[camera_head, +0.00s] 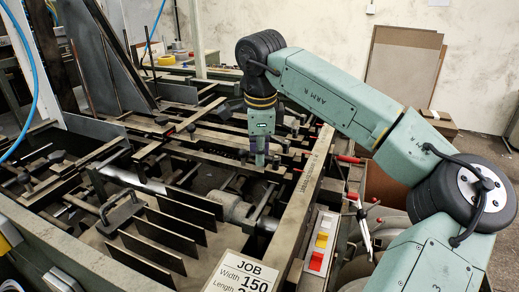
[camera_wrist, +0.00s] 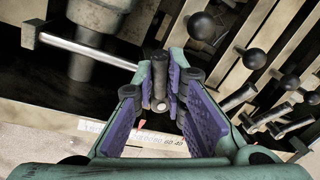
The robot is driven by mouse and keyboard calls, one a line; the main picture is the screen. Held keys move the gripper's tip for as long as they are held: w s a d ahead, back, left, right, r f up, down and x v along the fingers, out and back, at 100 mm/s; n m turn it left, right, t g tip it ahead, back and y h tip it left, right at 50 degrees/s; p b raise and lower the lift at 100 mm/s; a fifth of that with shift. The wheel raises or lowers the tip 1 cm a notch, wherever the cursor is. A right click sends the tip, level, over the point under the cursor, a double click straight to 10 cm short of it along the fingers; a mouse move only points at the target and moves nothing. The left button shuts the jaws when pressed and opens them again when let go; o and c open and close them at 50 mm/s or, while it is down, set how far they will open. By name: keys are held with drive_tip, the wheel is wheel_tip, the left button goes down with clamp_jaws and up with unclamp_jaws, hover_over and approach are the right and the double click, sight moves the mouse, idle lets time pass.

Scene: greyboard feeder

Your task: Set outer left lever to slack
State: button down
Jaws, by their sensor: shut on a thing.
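My gripper (camera_head: 262,158) points down over the frame of the feeder (camera_head: 305,185), near its right-hand rail in the head view. In the wrist view its purple-padded fingers (camera_wrist: 162,98) stand on both sides of a dark, round-ended lever (camera_wrist: 160,68) and are shut on it. The lever's lower part is hidden by the fingers. I cannot tell from the markings whether it is the outer left lever, nor which setting it has.
Several black ball-knob levers (camera_wrist: 253,58) stand close to the right of my fingers. A metal rod (camera_wrist: 85,50) lies to the left. A pale scale strip (camera_wrist: 130,135) runs below.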

sight(268, 159)
drive_tip(key=shift+s+d+n+g+y+p, duration=0.1)
drive_tip(key=shift+s+d+n+g+y, duration=0.2)
drive_tip(key=shift+n, duration=1.2)
drive_tip(key=shift+s+d+n+t+y+p, duration=0.2)
drive_tip(key=shift+s+n, duration=0.35)
drive_tip(key=shift+n, duration=0.95)
drive_tip(key=shift+s+d+n+g+y+p, duration=0.1)
drive_tip(key=shift+s+d+n+g, duration=0.25)
drive_tip(key=shift+n, duration=1.15)
drive_tip(key=c, duration=1.6)
unclamp_jaws()
drive_tip(key=shift+c, duration=0.2)
drive_tip(key=shift+r, duration=0.1)
wheel_tip(268, 159, up, 12)
drive_tip(key=s+d, duration=0.1)
drive_tip(key=shift+s+d, duration=0.3)
drive_tip(key=shift+d, duration=0.05)
drive_tip(key=shift+f, duration=0.2)
